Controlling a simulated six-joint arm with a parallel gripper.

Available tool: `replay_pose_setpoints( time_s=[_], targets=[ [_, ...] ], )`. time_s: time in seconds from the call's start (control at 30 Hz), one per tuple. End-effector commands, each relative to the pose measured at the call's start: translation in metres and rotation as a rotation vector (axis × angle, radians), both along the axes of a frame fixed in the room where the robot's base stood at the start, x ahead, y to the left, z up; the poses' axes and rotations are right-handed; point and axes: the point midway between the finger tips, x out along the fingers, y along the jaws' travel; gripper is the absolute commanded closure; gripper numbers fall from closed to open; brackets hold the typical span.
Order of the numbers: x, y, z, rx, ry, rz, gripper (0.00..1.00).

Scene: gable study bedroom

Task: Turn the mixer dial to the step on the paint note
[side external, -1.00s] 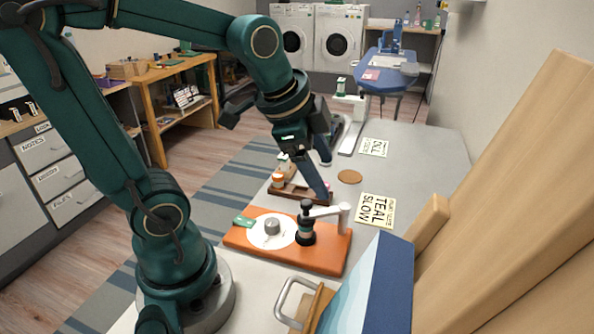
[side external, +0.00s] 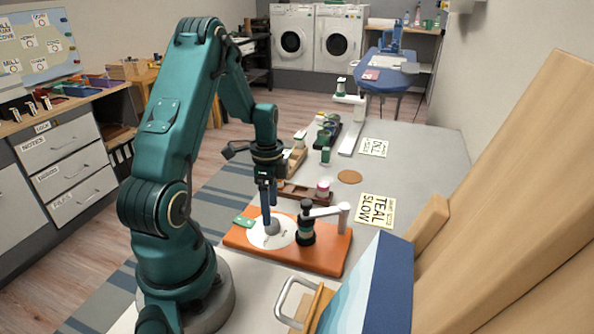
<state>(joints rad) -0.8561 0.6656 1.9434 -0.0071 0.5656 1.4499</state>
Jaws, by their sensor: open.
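The mixer is an orange board (side external: 325,258) with a white dial face and a grey knob (side external: 272,227). The dial markings are too small to read. My gripper (side external: 270,218) points down at the knob, its fingers open around or just above it; I cannot tell whether they touch it. A dark bottle-like part (side external: 306,225) stands on the board under a white arm. A green tag (side external: 243,221) lies at the board's left. The paint note (side external: 376,210) lies on the table to the right and reads "TEAL SLOW" in large letters, with a smaller line above.
A tray (side external: 303,194) with a pink-topped jar lies behind the mixer. A cork disc (side external: 349,177) and a second note (side external: 373,147) lie further back. A blue panel (side external: 375,285) with a metal handle stands close in front right. Tall wooden boards (side external: 500,190) line the right.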

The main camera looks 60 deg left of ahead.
Motion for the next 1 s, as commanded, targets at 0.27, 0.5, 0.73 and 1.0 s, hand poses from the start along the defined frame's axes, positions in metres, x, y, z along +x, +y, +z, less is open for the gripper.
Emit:
replay_pose_setpoints(
  time_s=[0.27,0.5,0.73,1.0],
  targets=[
    [-0.001,-0.002,-0.031,-0.001,0.002,-0.001,0.24],
    [0.0,-0.002,-0.038,0.002,0.0,-0.002,0.24],
    [0.0,-0.002,-0.038,0.002,0.0,-0.002,0.59],
    [0.0,-0.001,-0.037,0.002,0.0,0.002,1.0]
  ],
)
